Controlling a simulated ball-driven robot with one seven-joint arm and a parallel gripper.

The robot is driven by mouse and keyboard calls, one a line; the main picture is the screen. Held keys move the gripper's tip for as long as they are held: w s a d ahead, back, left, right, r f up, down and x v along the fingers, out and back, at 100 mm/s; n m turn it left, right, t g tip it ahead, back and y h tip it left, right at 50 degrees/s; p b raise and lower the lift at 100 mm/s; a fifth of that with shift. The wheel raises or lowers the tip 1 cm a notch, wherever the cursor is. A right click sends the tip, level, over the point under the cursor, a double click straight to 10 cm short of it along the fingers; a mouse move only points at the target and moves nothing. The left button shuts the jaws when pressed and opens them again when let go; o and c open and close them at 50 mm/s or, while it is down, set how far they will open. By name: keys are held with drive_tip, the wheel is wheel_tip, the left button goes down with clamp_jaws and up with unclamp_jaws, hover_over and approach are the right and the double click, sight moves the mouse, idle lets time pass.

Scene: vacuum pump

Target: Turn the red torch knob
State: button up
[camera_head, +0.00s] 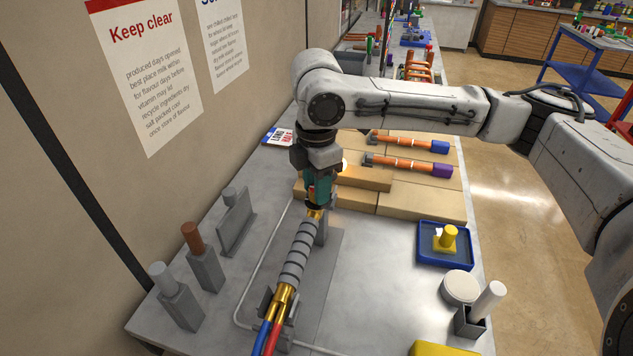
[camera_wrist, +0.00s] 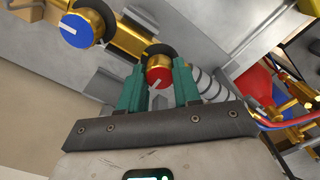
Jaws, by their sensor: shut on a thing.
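The red torch knob (camera_wrist: 158,77) shows in the wrist view, a round red cap with a white line, on a brass stem with a black collar. My gripper (camera_wrist: 159,80) has its two green fingers on either side of the knob and is shut on it. In the head view my gripper (camera_head: 317,200) points down at the far end of the torch (camera_head: 297,253), a grey ribbed body with brass ends, and hides the knob there. A blue knob (camera_wrist: 80,29) with a white line sits on the brass body to the left in the wrist view.
Red and blue hoses (camera_head: 272,335) leave the torch's near end. Grey blocks holding rods (camera_head: 205,265) stand at left. A blue tray (camera_head: 446,262) with a yellow part and a white cylinder (camera_head: 487,300) are at right. Wooden blocks (camera_head: 427,203) with orange torches lie behind.

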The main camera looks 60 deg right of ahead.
drive_tip(key=o, duration=1.1)
drive_tip(key=shift+c, duration=0.2)
wheel_tip(320, 180, up, 11)
drive_tip(key=shift+b, duration=0.45)
drive_tip(key=shift+f, duration=0.1)
